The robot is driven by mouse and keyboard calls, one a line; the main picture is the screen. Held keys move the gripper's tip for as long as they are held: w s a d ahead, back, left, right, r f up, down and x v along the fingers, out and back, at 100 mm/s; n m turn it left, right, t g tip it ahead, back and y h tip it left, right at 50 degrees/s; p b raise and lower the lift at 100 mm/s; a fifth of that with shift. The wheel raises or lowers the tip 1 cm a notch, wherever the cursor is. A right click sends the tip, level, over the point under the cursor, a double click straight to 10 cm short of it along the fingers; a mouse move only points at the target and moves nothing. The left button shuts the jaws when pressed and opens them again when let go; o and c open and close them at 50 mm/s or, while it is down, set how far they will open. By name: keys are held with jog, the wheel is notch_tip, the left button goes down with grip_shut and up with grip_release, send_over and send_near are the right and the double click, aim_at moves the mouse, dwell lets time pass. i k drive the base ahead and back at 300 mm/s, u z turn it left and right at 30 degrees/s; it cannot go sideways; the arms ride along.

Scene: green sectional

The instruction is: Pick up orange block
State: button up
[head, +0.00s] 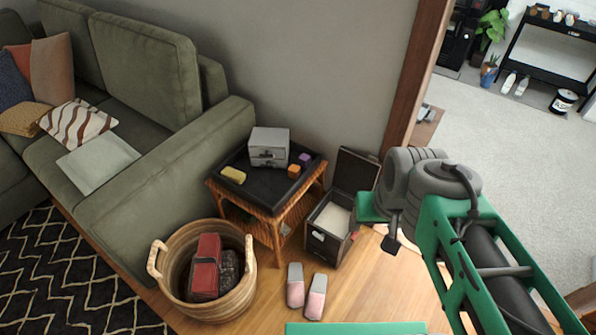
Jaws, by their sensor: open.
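The orange block (294,171) is a small cube. It sits on the black top of the wicker side table (262,200), near the right edge. A purple block (305,159) is just behind it to the right, and a yellow block (232,175) lies at the table's left side. My gripper (388,238) is in the head view to the right of the table, over the floor beyond the open box. It is apart from the orange block and open, with nothing seen in it. My arm hides part of it.
A grey drawer box (269,147) stands behind the blocks. An open dark box (330,228) is right of the table. A wicker basket (212,265), slippers (306,290) and a green sofa (160,190) are nearby. Wood floor in front is partly clear.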

aim_at(293, 171)
jog(key=u, duration=4.2)
jog(key=k, duration=1.8)
jog(key=z, duration=1.35)
jog(key=i, duration=0.5)
jog(key=u, duration=0.05)
